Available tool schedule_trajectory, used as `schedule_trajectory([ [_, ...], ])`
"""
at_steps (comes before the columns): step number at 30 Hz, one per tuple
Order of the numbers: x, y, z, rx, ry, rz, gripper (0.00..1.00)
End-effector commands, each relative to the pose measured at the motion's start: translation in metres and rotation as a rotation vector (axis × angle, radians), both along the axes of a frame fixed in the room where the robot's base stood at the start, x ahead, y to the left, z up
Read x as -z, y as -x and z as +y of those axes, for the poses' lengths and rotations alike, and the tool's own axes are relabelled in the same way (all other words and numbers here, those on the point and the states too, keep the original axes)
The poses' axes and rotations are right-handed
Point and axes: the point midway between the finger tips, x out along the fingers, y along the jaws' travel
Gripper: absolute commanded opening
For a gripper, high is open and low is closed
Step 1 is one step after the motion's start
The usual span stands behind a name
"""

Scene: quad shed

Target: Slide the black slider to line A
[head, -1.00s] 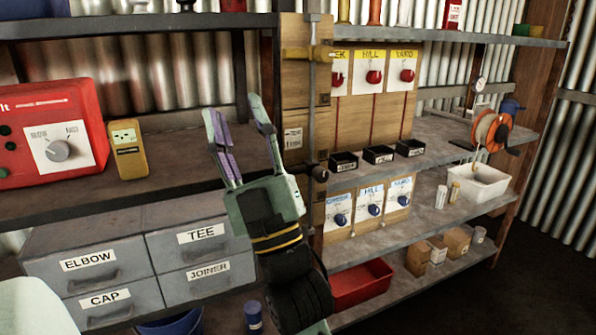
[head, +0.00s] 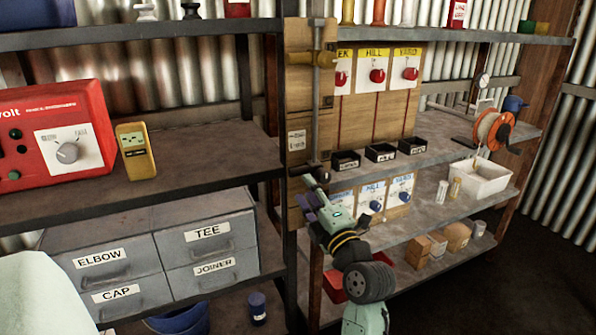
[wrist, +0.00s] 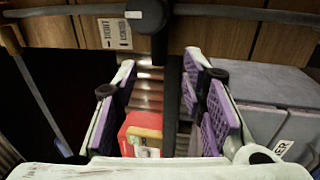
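The black slider (head: 311,169) sits near the lower end of an upright grey rail (head: 316,95) on a wooden board. A yellow slider (head: 325,58) is near the rail's top. My gripper (head: 308,191) is just below the black slider and partly overlaps it in the head view. In the wrist view my gripper (wrist: 160,62) is open, with its purple-padded fingers apart. A black rounded part (wrist: 150,14), likely the slider, lies beyond the fingertips, and a dark upright bar shows between the fingers. I cannot make out line A.
Small black bins (head: 380,152) stand on the shelf to the right, below red knobs. Blue knobs (head: 375,206) are close to my gripper on the right. A shelf post is at left, with grey drawers (head: 205,235) and a red box (head: 55,135) beyond it.

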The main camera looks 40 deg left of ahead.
Motion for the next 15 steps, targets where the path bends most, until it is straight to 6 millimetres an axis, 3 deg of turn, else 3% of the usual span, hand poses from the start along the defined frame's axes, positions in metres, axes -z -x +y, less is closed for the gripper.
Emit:
schedule_trajectory([
  [6,-0.011,-0.014,0.038,-0.002,0.0,0.0,0.38],
  [15,-0.013,-0.023,0.057,0.001,-0.002,-0.001,0.38],
])
